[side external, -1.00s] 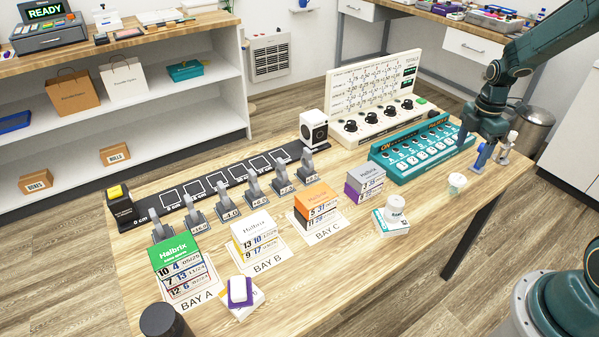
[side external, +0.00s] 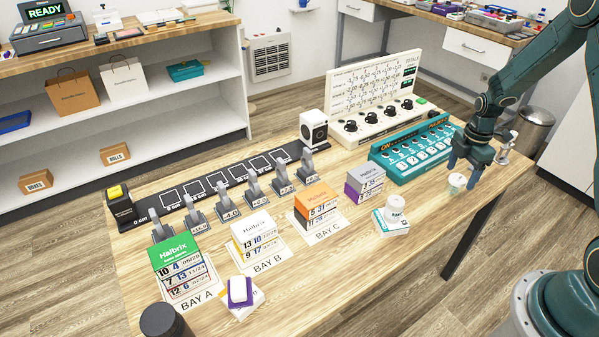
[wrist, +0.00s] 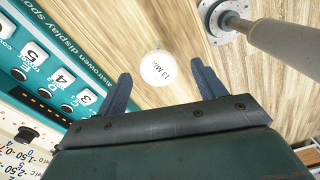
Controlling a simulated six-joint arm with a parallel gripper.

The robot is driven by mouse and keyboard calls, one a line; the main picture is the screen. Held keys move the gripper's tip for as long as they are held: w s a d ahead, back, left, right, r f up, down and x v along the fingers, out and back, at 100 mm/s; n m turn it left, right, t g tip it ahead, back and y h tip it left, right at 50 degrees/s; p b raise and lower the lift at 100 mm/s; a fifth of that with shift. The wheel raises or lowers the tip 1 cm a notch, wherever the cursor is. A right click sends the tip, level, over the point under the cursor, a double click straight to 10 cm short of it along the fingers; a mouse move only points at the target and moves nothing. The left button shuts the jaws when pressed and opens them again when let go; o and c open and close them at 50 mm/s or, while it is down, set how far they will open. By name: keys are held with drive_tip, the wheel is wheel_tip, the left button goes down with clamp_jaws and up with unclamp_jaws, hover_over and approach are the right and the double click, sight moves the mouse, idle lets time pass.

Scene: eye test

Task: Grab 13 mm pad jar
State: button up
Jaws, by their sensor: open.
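The 13 mm pad jar (side external: 457,181) is a small pale pot with a white lid, standing on the wooden table near its right end. In the wrist view its round white lid (wrist: 163,68) reads "13 MM". My gripper (side external: 463,172) is open and points down at the jar from just above. In the wrist view the two blue fingers (wrist: 160,78) spread to the left and right of the lid, and nothing is between them in contact. I cannot tell how far the fingertips are above the table.
The teal display panel (side external: 415,150) stands close to the left of my gripper. A metal post on a round base (wrist: 228,20) stands nearby, to the jar's right in the wrist view. A white jar on a box (side external: 395,208) is left of the pad jar. Bare table lies in front.

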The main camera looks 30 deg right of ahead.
sight(458, 178)
drive_tip(key=shift+f, duration=2.35)
drive_tip(key=shift+w, duration=0.1)
drive_tip(key=c, duration=1.1)
drive_tip(key=shift+r, duration=0.15)
wheel_tip(458, 178, up, 20)
drive_tip(key=shift+f, duration=0.1)
